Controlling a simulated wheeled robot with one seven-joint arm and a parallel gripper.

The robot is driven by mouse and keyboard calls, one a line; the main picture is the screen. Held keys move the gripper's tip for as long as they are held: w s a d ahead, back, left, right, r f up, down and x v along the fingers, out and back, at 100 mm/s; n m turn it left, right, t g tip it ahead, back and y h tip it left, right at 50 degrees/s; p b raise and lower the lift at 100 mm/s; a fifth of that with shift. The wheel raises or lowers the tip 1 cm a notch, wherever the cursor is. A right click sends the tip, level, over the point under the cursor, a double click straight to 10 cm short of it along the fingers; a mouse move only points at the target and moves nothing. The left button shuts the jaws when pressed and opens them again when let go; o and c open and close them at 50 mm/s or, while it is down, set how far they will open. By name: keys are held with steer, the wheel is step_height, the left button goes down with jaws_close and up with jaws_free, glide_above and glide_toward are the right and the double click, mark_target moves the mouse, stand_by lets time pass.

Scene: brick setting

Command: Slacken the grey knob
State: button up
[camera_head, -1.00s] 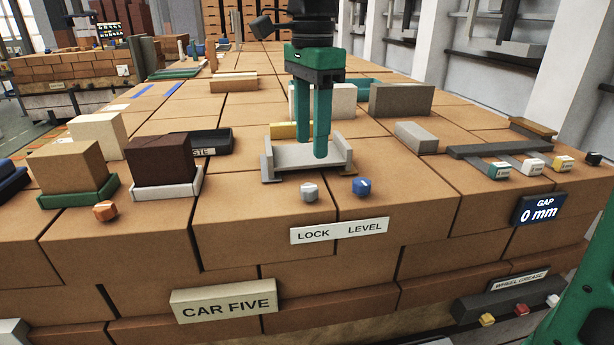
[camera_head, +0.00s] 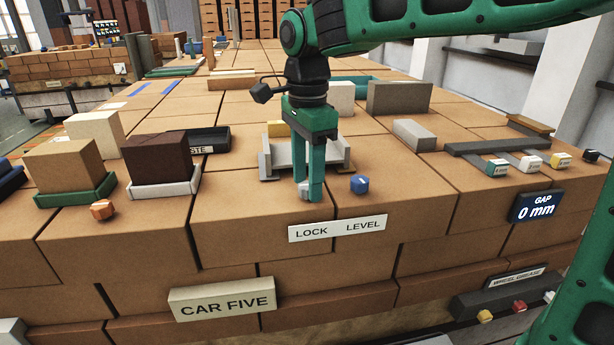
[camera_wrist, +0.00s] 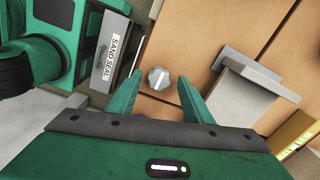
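The grey knob (camera_wrist: 158,78) shows in the wrist view as a small faceted knob on the brick top, just beyond and between my two fingertips. In the head view the grey knob (camera_head: 304,192) is mostly hidden behind my fingers, above the word LOCK on the white label (camera_head: 337,229). My gripper (camera_head: 309,198) points down over it. In the wrist view my gripper (camera_wrist: 160,88) has its green fingers apart, with a gap on both sides of the knob. A blue knob (camera_head: 359,184) sits to the right, above LEVEL.
A grey channel-shaped fixture (camera_head: 336,155) stands close behind the knobs. An orange knob (camera_head: 102,210) is at the left. A display (camera_head: 536,206) reads GAP 0 mm. Brown and dark blocks (camera_head: 157,158) stand in trays at the left.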

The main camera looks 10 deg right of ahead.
steer(key=c, duration=0.9)
steer(key=shift+o, duration=0.2)
